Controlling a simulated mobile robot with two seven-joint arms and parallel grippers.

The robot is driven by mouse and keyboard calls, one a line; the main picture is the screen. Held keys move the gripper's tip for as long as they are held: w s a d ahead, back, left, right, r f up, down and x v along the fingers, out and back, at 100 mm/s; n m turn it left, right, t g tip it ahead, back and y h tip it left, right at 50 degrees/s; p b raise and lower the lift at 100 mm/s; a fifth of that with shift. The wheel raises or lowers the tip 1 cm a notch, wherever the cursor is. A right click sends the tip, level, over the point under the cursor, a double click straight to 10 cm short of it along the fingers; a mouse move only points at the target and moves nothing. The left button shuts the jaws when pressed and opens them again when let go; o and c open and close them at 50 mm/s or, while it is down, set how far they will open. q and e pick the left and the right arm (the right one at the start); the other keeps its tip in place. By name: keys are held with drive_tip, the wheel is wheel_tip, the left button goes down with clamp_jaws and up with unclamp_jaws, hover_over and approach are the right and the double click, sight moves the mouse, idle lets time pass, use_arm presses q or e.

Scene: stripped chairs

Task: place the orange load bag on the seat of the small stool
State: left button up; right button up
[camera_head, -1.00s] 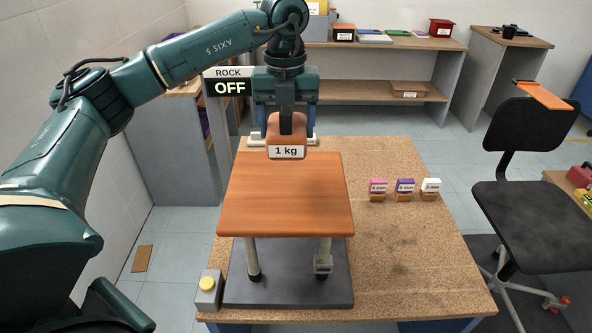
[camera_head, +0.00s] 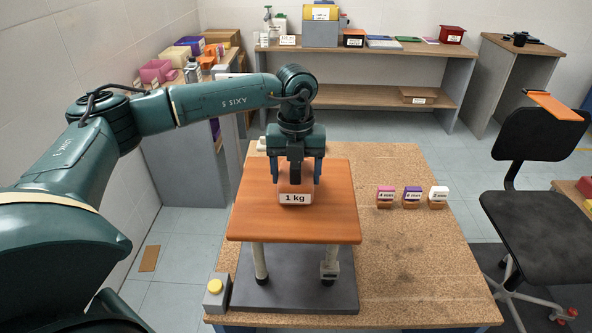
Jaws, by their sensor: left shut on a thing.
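The orange load bag (camera_head: 295,187), with a white "1 kg" label, is held upright under my left gripper (camera_head: 296,178). The gripper points down, shut on the bag's top. The small stool's orange-brown wooden seat (camera_head: 292,226) is directly below, and the bag shows over its middle. I cannot tell whether the bag's underside touches the seat or hangs just above it. The stool's pale legs stand on a dark grey base plate (camera_head: 290,285). My right gripper is not in view.
The stool stands on a cork-topped table (camera_head: 410,260). A grey box with a yellow button (camera_head: 215,288) is at the front left. Several small labelled blocks (camera_head: 411,195) sit on the right. A black chair (camera_head: 540,215) stands further right. Shelves (camera_head: 365,88) are behind.

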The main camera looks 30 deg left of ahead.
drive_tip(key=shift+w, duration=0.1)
use_arm(q)
drive_tip(key=o, duration=1.4)
drive_tip(key=shift+f, duration=0.1)
drive_tip(key=shift+c, duration=0.2)
drive_tip(key=o, duration=0.4)
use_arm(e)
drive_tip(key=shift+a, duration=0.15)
use_arm(q)
drive_tip(key=shift+r, duration=0.45)
wheel_tip(320, 180, up, 10)
drive_tip(key=shift+r+b, duration=0.25)
drive_tip(key=shift+b, duration=0.6)
drive_tip(key=shift+r, duration=0.5)
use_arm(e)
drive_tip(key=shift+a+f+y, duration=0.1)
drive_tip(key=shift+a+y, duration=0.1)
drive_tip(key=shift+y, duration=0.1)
